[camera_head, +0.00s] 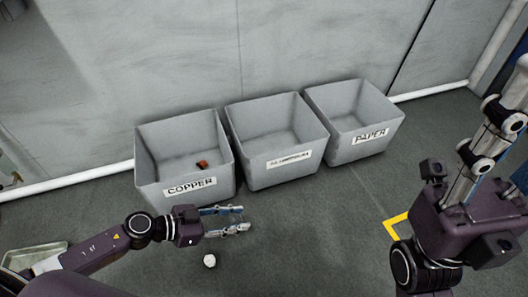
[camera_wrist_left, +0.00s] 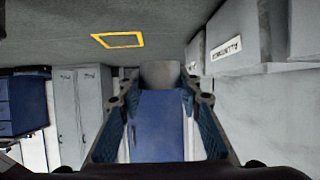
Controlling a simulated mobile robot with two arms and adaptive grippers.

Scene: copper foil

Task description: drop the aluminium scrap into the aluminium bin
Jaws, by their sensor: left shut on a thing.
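My left gripper (camera_head: 240,218) reaches in from the left, low in front of the copper and aluminium bins. It is shut on a small grey piece, seen in the left wrist view as the aluminium scrap (camera_wrist_left: 160,74) between the fingertips; in the head view the fingers mostly hide it. The aluminium bin (camera_head: 289,161) is the middle grey open box, its label partly legible. It stands beyond the fingertips, up and to the right, and looks empty. My right gripper (camera_head: 500,135) is at the right edge, partly cut off, its jaw opening unclear.
The copper bin (camera_head: 185,190) at left holds a reddish-brown piece (camera_head: 202,165). The paper bin (camera_head: 368,140) stands at right. A small whitish lump (camera_head: 209,260) lies on the floor below my left gripper. Floor right of it is clear up to a yellow marking (camera_head: 392,224).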

